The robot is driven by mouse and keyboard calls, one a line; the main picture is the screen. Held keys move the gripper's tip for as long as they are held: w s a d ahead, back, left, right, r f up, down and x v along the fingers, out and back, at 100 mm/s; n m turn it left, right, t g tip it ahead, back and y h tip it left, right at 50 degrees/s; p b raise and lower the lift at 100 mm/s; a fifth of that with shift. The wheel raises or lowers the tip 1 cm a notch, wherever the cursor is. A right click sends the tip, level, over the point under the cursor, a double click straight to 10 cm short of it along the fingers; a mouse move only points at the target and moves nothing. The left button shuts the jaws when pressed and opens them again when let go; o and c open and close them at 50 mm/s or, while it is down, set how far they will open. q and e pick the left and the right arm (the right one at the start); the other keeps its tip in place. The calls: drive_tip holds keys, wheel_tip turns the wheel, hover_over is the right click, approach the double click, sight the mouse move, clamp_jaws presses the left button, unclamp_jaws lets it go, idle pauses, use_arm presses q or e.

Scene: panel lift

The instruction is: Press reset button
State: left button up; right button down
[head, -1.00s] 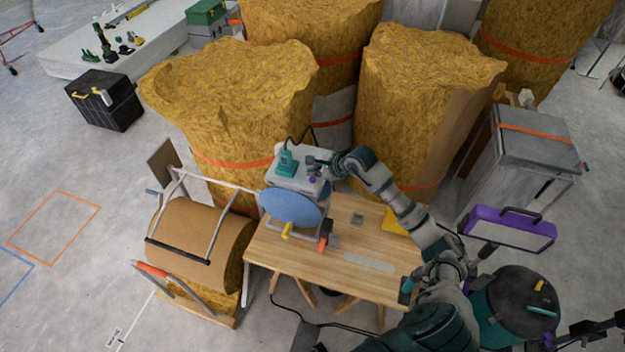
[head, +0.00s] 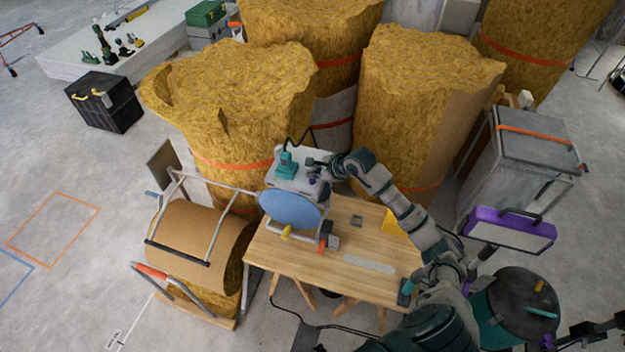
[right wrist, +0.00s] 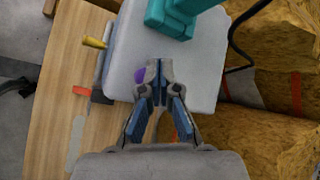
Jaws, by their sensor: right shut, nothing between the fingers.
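A purple button (head: 312,181) shows on the white top of a machine (head: 284,184) on the wooden table. It also shows in the right wrist view (right wrist: 140,75), just left of the fingertips and partly hidden by them. My right gripper (head: 311,163) is over the machine top, close to the button. In the right wrist view its fingers (right wrist: 158,72) are together with nothing between them. I cannot tell whether the fingertips touch the surface. A teal block with a cable (head: 287,163) stands on the machine top beside the gripper. My left gripper is not in view.
Tall insulation rolls (head: 235,100) stand close behind. A brown roll in a frame (head: 200,240) is at left.

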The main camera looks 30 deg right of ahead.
sight(314, 181)
drive_tip(key=shift+f, duration=0.1)
idle(0.3)
drive_tip(key=shift+f+b, duration=0.25)
drive_tip(key=shift+b, duration=0.15)
drive_tip(key=shift+f+b, duration=0.5)
drive_tip(key=shift+f, duration=0.05)
idle(0.6)
drive_tip(key=shift+r, duration=0.1)
drive_tip(key=shift+r+p, duration=0.5)
drive_tip(key=shift+r, duration=0.35)
drive_tip(key=shift+r, duration=0.15)
drive_tip(key=shift+r+p, duration=1.35)
drive_tip(key=shift+r, duration=1.1)
drive_tip(key=shift+f, duration=0.1)
